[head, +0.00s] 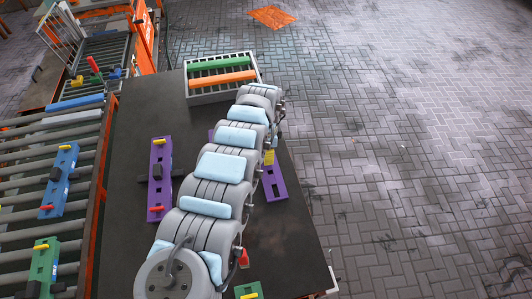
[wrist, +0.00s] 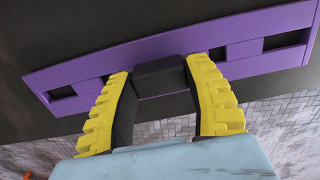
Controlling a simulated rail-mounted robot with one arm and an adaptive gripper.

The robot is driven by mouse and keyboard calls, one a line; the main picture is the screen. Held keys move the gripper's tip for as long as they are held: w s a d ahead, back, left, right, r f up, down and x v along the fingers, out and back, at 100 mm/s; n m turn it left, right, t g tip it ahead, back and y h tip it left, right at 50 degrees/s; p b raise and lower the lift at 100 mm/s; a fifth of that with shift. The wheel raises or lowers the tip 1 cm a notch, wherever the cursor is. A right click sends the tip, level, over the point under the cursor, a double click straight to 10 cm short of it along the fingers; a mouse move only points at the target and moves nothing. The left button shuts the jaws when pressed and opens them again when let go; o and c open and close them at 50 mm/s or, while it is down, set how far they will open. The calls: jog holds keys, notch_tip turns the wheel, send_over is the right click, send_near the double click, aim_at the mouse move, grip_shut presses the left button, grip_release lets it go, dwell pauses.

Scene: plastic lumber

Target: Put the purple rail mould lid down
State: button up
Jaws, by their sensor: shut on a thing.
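The purple rail mould lid (wrist: 155,48) is a long flat plate with dark slots and a black block handle (wrist: 160,76) at its middle. In the wrist view my gripper (wrist: 160,85) has its yellow ribbed fingers shut on that handle, one on each side. In the head view a slotted purple piece (head: 274,184) shows right of my arm, over the dark table (head: 130,235) near its right edge; it appears to be the held lid. My arm hides most of the gripper there. I cannot tell whether the lid touches the table.
Another purple mould (head: 158,200) with a yellow pin, a red pin and a black handle lies left of my arm. A grey rack (head: 222,97) at the back holds a green and an orange bar. A green mould (head: 248,290) shows at the front. A roller conveyor (head: 20,215) runs along the left.

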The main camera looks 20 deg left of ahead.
jog(key=o, duration=1.2)
notch_tip(320, 180, up, 12)
jog(key=p, duration=0.1)
jog(key=shift+w+r, duration=0.1)
dwell(0.3)
